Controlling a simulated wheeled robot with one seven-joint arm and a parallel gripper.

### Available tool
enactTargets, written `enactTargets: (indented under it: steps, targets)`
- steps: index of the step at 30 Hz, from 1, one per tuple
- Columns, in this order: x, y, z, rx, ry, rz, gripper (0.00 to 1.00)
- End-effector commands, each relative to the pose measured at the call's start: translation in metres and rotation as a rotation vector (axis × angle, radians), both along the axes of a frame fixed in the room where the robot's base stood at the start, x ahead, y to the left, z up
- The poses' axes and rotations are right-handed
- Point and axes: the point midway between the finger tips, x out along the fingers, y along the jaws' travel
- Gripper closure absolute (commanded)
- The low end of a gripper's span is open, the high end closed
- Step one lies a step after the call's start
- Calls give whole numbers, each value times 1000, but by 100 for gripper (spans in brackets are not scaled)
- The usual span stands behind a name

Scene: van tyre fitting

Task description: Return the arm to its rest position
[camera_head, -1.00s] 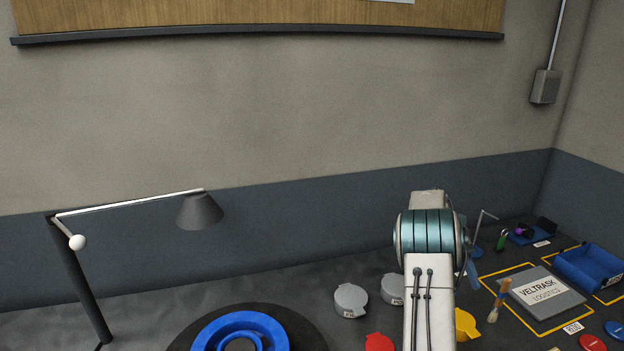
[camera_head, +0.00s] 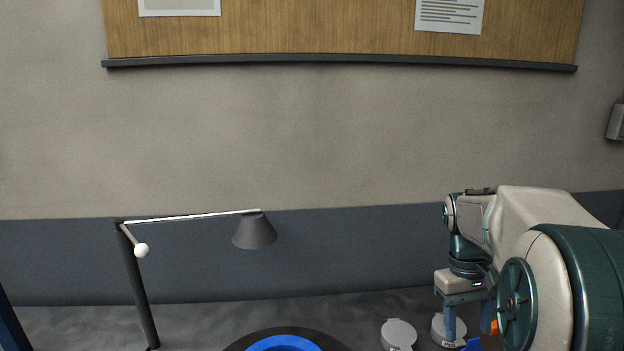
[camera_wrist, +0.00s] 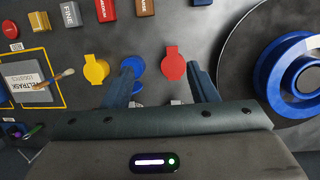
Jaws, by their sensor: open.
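My gripper (camera_head: 468,334) points down over the right part of the dark bench in the head view, with my arm folded large at the lower right. In the wrist view my gripper (camera_wrist: 162,68) has its two blue fingers spread wide apart, with nothing held between them. A red lidded piece (camera_wrist: 174,64) lies on the bench between and beyond the fingers. A yellow one (camera_wrist: 95,68) lies left of them, and a blue one (camera_wrist: 138,66) is partly hidden by the left finger.
A blue ring (camera_head: 284,344) sits on a dark disc at the bench front; it also shows in the wrist view (camera_wrist: 270,75). A desk lamp (camera_head: 255,232) stands left. Grey lidded pieces (camera_head: 398,334) lie near my gripper. A grey Veltrask box (camera_wrist: 36,80) lies left.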

Motion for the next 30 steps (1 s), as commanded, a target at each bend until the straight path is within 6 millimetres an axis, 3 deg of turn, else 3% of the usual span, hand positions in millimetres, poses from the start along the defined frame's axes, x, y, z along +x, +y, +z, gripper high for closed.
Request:
enactTargets:
  steps: [8,18,24,30]
  targets:
    - [-43,57,8,29,-202,-9,47]
    - [-99,113,-2,80,-427,-35,47]
    - [-121,130,-12,105,-512,-52,47]
    - [-127,134,-16,113,-538,-59,47]
